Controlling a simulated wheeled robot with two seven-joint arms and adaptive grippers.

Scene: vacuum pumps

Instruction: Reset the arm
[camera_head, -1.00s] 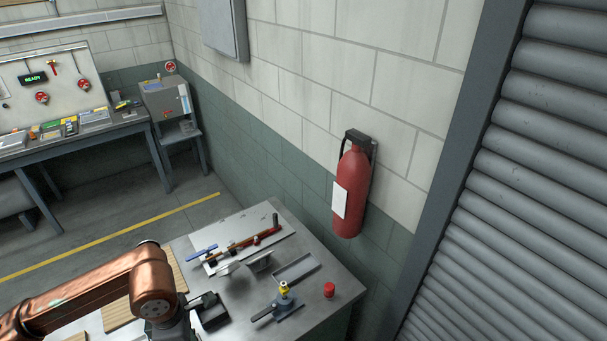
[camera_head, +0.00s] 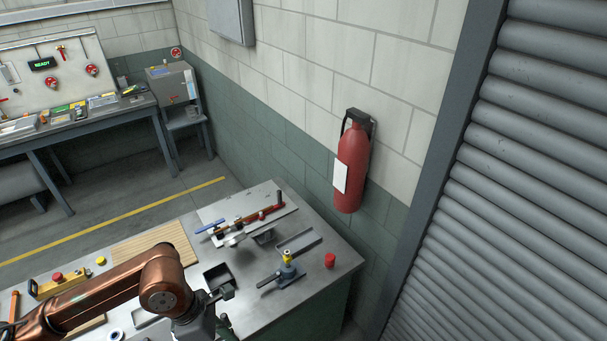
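My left arm (camera_head: 115,299) is copper-coloured and comes in from the lower left, over the front part of the metal workbench. My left gripper (camera_head: 226,308) is at the lower edge of the head view, above the bench. Its two dark fingers look spread apart with nothing between them. It is just in front of a small black open tray (camera_head: 217,276) and left of a blue-grey fixture with a yellow top (camera_head: 287,271). My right gripper is not in view.
The metal bench (camera_head: 325,284) also holds a red-handled tool (camera_head: 263,212) on a plate, a grey channel (camera_head: 299,242), a red cap (camera_head: 330,260) and a wooden board (camera_head: 152,244). A fire extinguisher (camera_head: 352,167) hangs on the wall behind. A second bench (camera_head: 95,123) stands back left.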

